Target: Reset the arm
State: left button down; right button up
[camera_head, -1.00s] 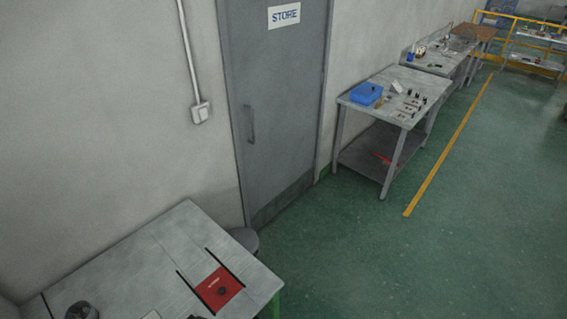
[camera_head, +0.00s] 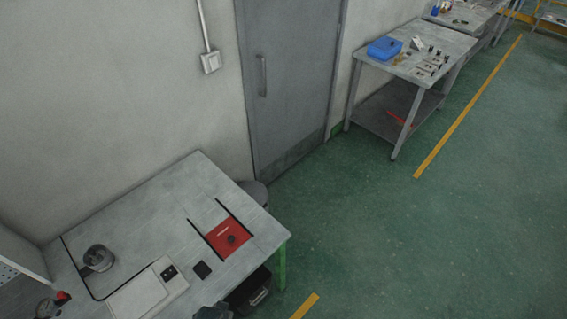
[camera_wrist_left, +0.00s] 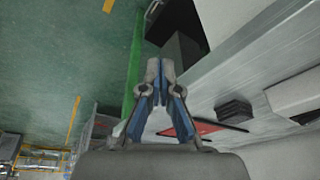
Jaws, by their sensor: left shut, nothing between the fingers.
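My left gripper (camera_wrist_left: 160,68) shows in the left wrist view with its two blue-and-grey fingers together at the tips and nothing held. It is over the outer edge of the near grey table, by a green table leg (camera_wrist_left: 134,65). A dark grey shape at the bottom edge of the head view may be part of my left arm, but I cannot tell. My right gripper is in neither view.
Farther off stands a table with a blue box (camera_head: 384,49). Green floor is clear.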

pick_arm(q)
jog(key=s+f+g+b, duration=0.1)
jog(key=s+f+b, duration=0.15)
jog(key=f, duration=0.95)
jog(key=s+f+b, duration=0.1)
jog(key=s+f, duration=0.3)
jog(key=f, duration=0.9)
jog(key=s+a+f+g+b, duration=0.1)
jog(key=s+a+f+b, duration=0.1)
jog(key=s+f, duration=1.1)
jog(key=shift+s+a+f, duration=0.2)
jog(key=shift+s+a, duration=0.55)
jog(key=shift+s, duration=0.1)
